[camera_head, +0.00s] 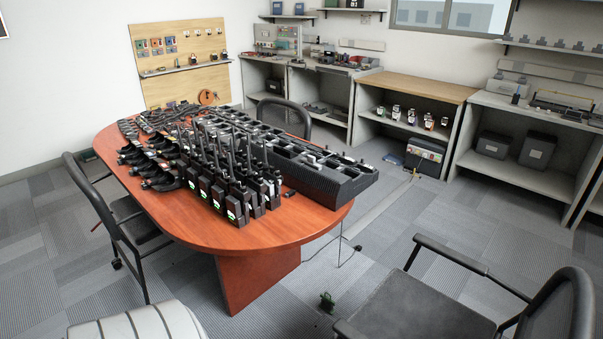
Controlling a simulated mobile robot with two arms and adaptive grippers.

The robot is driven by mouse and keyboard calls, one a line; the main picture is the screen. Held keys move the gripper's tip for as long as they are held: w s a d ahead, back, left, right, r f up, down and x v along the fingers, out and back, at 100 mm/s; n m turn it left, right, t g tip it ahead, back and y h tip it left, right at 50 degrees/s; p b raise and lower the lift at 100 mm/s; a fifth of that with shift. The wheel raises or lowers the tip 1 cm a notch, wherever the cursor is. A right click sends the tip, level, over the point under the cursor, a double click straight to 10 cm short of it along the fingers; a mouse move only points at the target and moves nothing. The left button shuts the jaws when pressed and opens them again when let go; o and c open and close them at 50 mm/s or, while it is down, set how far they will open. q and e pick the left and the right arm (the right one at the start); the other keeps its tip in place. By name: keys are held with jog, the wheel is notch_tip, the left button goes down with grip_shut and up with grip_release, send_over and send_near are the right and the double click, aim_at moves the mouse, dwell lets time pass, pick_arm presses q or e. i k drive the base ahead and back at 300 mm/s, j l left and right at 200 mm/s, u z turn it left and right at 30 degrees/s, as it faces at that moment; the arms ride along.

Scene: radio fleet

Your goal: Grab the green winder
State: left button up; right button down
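An oval wooden table (235,232) carries rows of radios and a long black charger rack (330,180). Shelving lines the back wall. Carpet between table and armchair is mostly clear.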

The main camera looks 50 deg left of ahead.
aim_at(327, 304)
jog(key=u, duration=1.45)
jog(key=j, duration=0.2)
jog(key=i+z, duration=0.05)
